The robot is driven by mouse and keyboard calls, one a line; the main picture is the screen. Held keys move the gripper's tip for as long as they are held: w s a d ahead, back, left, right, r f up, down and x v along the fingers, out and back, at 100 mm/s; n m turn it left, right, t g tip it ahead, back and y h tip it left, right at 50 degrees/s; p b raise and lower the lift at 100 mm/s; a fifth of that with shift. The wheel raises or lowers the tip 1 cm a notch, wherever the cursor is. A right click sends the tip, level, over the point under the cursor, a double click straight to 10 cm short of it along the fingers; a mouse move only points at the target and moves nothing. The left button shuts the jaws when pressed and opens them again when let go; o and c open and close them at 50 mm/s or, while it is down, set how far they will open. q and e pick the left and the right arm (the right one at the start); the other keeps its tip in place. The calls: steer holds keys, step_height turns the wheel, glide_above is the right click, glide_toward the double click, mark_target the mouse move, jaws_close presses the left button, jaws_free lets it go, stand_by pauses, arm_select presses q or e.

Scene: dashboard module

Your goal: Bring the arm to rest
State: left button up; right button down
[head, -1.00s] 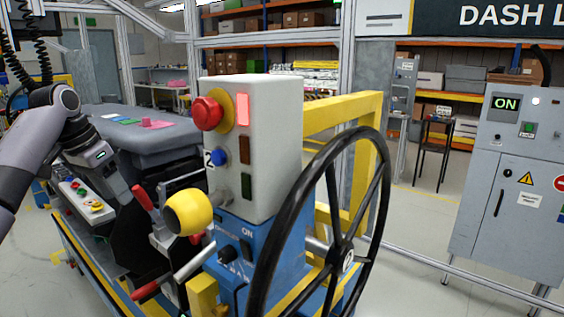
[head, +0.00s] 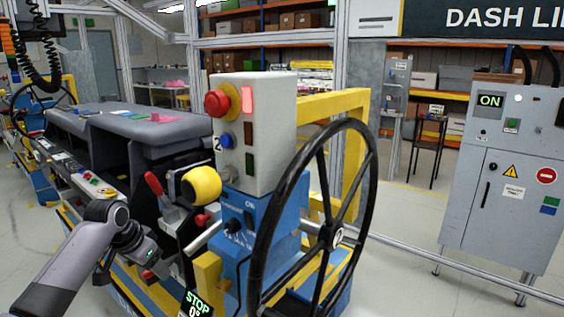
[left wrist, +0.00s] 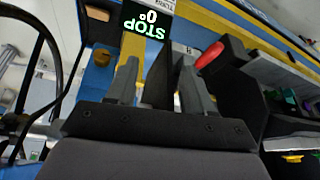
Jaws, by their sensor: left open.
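My left arm (head: 90,245) comes in from the lower left of the head view, its wrist low beside the front of the blue and yellow dashboard station. In the left wrist view my left gripper (left wrist: 158,82) shows its fingers apart with nothing held between them. Beyond the fingers is a black display (left wrist: 148,22) reading STOP 0°, also in the head view (head: 197,303). A red lever grip (left wrist: 210,56) is just right of the fingers, apparently close. My right gripper is in neither view.
A black steering wheel (head: 262,240) and a grey control box (head: 262,160) with a red button (head: 217,103) stand right of my arm. A yellow knob (head: 203,185) sticks out there. The grey dashboard (head: 110,122) lies behind. A grey cabinet (head: 500,210) stands far right, with open floor before it.

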arm_select(q)
steer(key=s+d+f+t, duration=0.1)
steer(key=s+d+f, duration=0.4)
steer(key=f, duration=0.5)
steer(key=s+d+f+t, duration=0.1)
steer(key=s+d+f, duration=0.1)
steer(key=s+f, duration=0.6)
steer(key=s+d+f+n+t, duration=0.1)
steer(key=s+t, duration=0.1)
steer(key=s, duration=0.8)
steer(key=s+d+f+n+t, duration=0.1)
steer(key=s+t, duration=0.1)
steer(key=s, duration=0.8)
steer(key=shift+s+d+f+n+h, duration=0.2)
steer(key=shift+s+f+n+h, duration=0.15)
steer(key=shift+n+h, duration=0.05)
